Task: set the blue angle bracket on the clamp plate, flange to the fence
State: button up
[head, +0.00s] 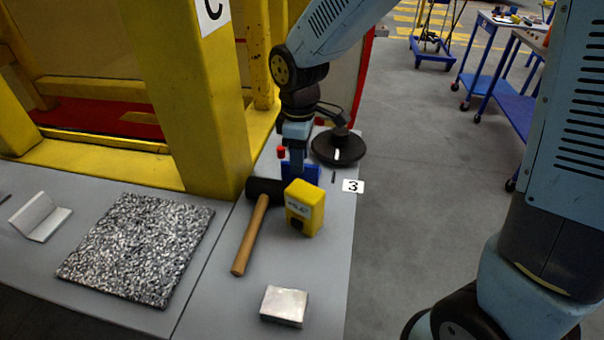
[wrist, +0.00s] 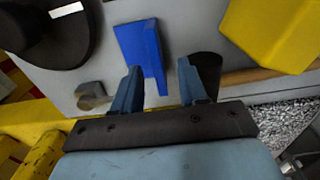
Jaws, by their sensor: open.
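The blue angle bracket (head: 311,171) lies on the grey bench top behind the yellow box, partly hidden by my gripper in the head view. In the wrist view the bracket (wrist: 138,42) shows as a wide blue face with a narrow strip along one side, just beyond the fingertips. My gripper (head: 298,170) is over the bracket, pointing down. In the wrist view my gripper (wrist: 160,65) is open, with the bracket's near end in line with the gap. I cannot tell whether a finger touches it. I cannot pick out a clamp plate or fence for certain.
Close by are a hammer (head: 252,235), a yellow box (head: 305,208) and a black round base (head: 338,147). A red knob (head: 281,152) is beside my gripper. A metal block (head: 284,306), speckled slab (head: 140,248) and silver angle piece (head: 40,217) lie nearer. A yellow post (head: 190,90) stands left.

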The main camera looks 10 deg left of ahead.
aim_at(311, 174)
jog(key=shift+w+f, duration=0.15)
jog(key=shift+f, duration=1.75)
grip_shut()
